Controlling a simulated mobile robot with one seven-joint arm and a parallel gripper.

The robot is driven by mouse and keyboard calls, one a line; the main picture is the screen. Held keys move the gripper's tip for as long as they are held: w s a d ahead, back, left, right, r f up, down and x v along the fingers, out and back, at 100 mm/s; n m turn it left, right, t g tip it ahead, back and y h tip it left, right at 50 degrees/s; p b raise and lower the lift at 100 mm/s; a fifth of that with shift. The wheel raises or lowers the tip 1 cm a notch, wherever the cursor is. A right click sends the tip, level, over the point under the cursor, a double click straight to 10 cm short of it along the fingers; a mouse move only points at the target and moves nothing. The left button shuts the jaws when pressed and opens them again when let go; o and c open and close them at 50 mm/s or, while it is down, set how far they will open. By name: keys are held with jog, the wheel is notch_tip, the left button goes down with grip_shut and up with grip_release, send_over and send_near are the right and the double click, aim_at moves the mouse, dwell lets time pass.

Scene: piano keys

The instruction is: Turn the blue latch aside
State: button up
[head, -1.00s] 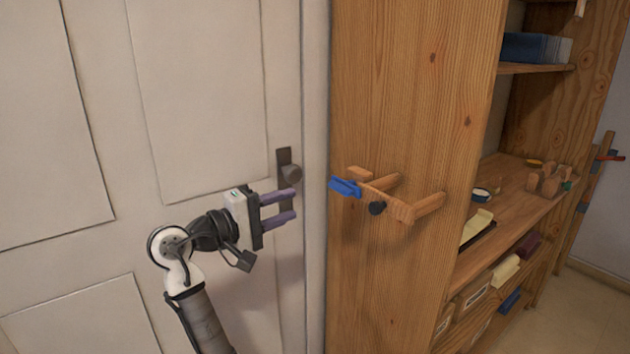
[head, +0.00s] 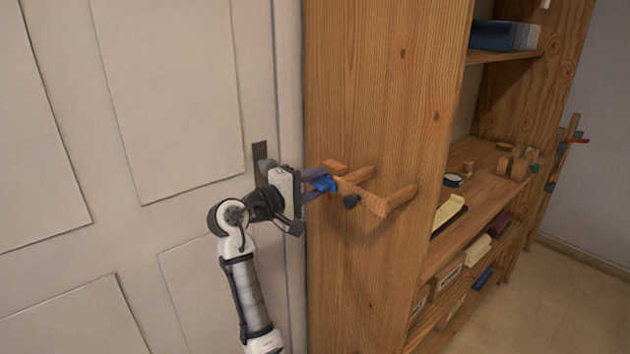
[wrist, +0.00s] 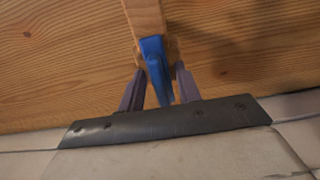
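The blue latch (head: 322,184) sits at the left end of a wooden bar (head: 362,197) on the side panel of the wooden shelf. In the wrist view the blue latch (wrist: 155,68) hangs from the wooden piece and reaches down between the two purple fingers. My gripper (head: 316,183) is at the latch, with one finger above it and one below in the head view. In the wrist view the fingers of my gripper (wrist: 158,88) stand apart on either side of the latch, with narrow gaps. I cannot tell whether either finger touches it.
A white door (head: 180,100) with a dark handle plate stands close on the left. The wooden shelf (head: 375,90) has open compartments with small items to the right.

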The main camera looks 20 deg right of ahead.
grip_shut()
jog(key=shift+f+m+b, duration=0.1)
jog(key=shift+m+b, duration=0.2)
jog(key=shift+b, duration=0.05)
jog(key=m+b, duration=0.2)
jog(key=shift+f+m, duration=0.1)
jog(key=shift+m, duration=0.3)
jog(key=m+b, duration=0.4)
jog(key=m, duration=0.1)
jog(key=m+b, duration=0.3)
jog(key=m, duration=0.2)
jog(key=shift+b, duration=0.3)
jog(key=shift+r+m+b, duration=0.2)
jog(key=shift+m+b, duration=1.1)
jog(key=shift+m, duration=1)
